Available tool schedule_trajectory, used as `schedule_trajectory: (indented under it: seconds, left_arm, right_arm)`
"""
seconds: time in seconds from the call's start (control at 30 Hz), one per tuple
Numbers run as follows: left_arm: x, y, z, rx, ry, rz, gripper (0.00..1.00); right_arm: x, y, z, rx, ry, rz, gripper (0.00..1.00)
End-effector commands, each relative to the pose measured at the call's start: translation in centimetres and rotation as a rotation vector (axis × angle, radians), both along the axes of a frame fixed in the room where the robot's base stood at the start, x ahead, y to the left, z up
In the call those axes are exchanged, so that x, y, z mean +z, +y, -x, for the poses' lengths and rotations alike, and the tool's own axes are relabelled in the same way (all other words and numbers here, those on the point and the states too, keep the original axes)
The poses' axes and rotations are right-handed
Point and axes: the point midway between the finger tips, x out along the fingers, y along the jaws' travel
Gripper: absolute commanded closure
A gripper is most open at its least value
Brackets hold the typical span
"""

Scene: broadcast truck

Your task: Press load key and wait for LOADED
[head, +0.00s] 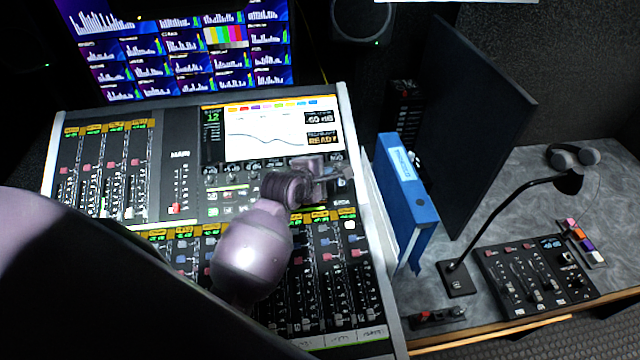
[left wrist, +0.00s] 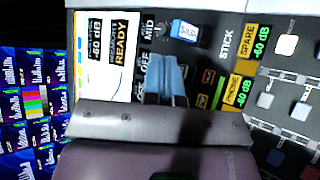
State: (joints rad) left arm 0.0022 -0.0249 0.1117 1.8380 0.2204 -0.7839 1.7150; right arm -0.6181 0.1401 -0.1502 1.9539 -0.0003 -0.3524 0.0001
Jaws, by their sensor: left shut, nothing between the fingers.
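The mixing console (head: 185,140) has a screen (head: 262,130) whose lower right box (head: 323,138) reads READY. The same box (left wrist: 118,40) reads READY in the left wrist view. A lit blue-white key (left wrist: 184,30) with small lettering sits beside the screen in the left wrist view; it looks like the load key, but I cannot read it surely. My left gripper (head: 341,172) is shut and empty over the panel, just below the screen's right end. In the left wrist view its fingers (left wrist: 170,78) point at that key; I cannot tell whether they touch it. My right gripper is not in view.
A monitor wall (head: 180,48) stands behind the console. To the right are a blue binder (head: 407,195), a dark upright panel (head: 478,110), a gooseneck microphone (head: 510,195), a small control box (head: 535,275) and headphones (head: 573,156) on the grey desk. Faders cover the lower console.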

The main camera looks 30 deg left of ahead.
Motion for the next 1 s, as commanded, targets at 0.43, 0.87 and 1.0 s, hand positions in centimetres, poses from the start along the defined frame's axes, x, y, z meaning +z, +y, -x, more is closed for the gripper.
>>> schedule_trajectory:
  seconds: [0.43, 0.87, 1.0]
  left_arm:
    - [-4.6, 1.2, -1.5, 0.001, -0.001, 0.001, 1.00]
    - [-5.4, 1.4, -1.8, 0.000, 0.000, 0.001, 1.00]
    - [-5.4, 1.4, -1.8, 0.000, 0.000, 0.001, 1.00]
  right_arm:
    - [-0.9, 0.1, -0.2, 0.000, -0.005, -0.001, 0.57]
    - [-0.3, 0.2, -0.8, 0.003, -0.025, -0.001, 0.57]
    - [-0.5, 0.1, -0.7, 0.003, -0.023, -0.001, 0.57]
